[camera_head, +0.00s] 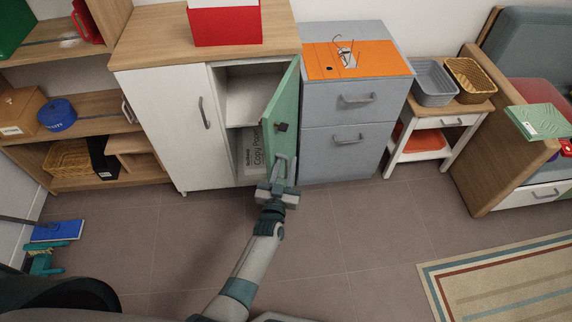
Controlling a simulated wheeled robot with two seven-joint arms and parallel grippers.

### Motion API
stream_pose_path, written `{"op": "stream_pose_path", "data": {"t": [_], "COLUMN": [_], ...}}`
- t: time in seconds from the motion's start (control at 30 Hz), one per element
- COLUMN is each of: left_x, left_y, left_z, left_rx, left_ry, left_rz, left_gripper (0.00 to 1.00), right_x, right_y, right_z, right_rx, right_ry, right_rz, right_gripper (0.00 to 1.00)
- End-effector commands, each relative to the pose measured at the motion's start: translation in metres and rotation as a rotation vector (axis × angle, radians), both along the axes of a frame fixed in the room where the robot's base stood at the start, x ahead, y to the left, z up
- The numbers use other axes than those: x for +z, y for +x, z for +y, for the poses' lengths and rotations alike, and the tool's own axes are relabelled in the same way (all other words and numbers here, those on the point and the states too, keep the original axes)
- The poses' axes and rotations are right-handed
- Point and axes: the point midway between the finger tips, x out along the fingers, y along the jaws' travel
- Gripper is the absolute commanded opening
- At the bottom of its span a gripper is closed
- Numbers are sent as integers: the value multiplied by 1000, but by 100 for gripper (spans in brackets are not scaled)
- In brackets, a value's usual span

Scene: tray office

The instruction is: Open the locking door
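The cabinet's green door (282,112) stands swung outward on its right side, with a small dark lock piece (281,127) on its face. The open compartment (240,97) shows a shelf and a box marked "Copy Paper" below. My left gripper (281,176) is at the grey handle low on the green door. The fingertips overlap the handle, so I cannot tell whether they are shut on it. My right gripper is not in view.
The white left door (186,120) of the cabinet is closed. A grey drawer unit (347,155) stands close to the right of the open door. A blue and teal item (50,232) lies on the floor at left. The floor in front is mostly clear, with a striped rug (500,285) at lower right.

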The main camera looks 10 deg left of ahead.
Motion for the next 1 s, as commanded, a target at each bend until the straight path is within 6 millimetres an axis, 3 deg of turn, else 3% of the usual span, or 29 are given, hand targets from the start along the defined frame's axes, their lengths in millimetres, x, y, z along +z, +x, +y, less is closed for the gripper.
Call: {"op": "stream_pose_path", "data": {"t": [0.27,0.47,0.67,1.0], "left_x": [-1,0,0,0], "left_y": [-6,-22,-54,-123], "left_z": [0,-1,-1,-1], "left_rx": [-1,-1,-1,-1], "left_ry": [-1,-1,1,1], "left_rz": [4,6,7,6], "left_gripper": [28,28,28,28], "right_x": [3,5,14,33], "right_y": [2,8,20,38], "right_z": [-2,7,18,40], "right_rx": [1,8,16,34], "right_ry": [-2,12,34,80], "right_rz": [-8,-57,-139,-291], "right_gripper": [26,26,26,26]}}
